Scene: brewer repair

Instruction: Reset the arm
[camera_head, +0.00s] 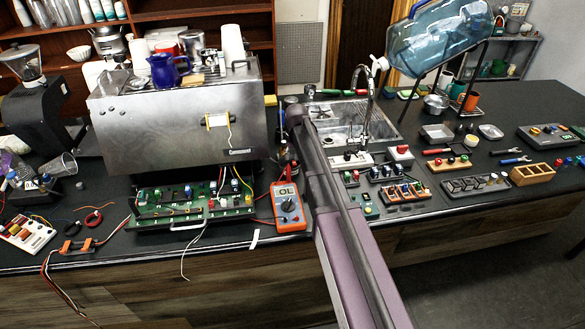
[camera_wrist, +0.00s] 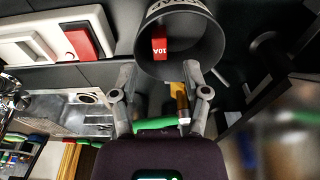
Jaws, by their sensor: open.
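My arm reaches forward over the counter in the head view, and its far end hides most of my gripper there. In the wrist view my gripper (camera_wrist: 158,72) is open, with one finger on each side below a dark round cup (camera_wrist: 205,45). A red fuse marked 10A (camera_wrist: 160,43) shows inside the cup. The fingers look empty; I cannot tell whether they touch the cup. An amber-and-dark piece (camera_wrist: 180,100) and a green piece (camera_wrist: 155,123) show between and behind the fingers.
The steel brewer (camera_head: 175,120) stands left of my arm, with a green circuit board (camera_head: 190,205) in front. An orange multimeter (camera_head: 288,207) lies close to my arm. A sink (camera_head: 340,118) with a tap and several part trays are right.

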